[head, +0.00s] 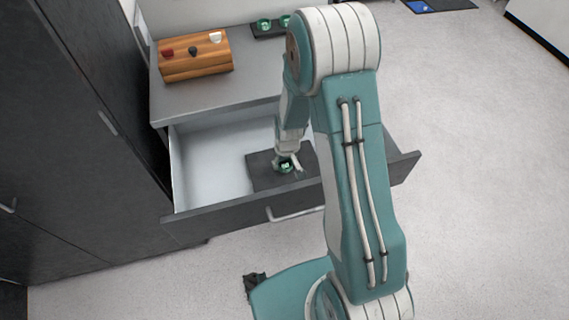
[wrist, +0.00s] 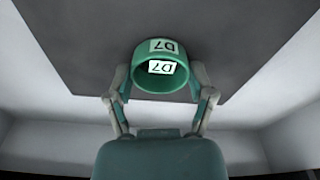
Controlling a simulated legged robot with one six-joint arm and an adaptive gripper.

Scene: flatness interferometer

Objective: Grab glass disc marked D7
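The glass disc marked D7 (wrist: 160,84) is green and round, with white D7 labels, and sits at the dark mat in the open drawer. In the head view the green disc (head: 285,165) shows partly behind my gripper (head: 287,168). In the wrist view my gripper (wrist: 160,80) has one finger on each side of the disc, very close to its rim. Whether the fingers press on it or stand just clear cannot be told. The disc looks in line with the mat; any gap beneath it is hidden.
The dark mat (head: 262,174) lies in the pale drawer (head: 205,165), whose walls surround my gripper. On the cabinet top (head: 190,98) stand a wooden block (head: 195,58) with small knobs and a dark tray (head: 268,31) with green discs. A dark cabinet (head: 70,150) stands left.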

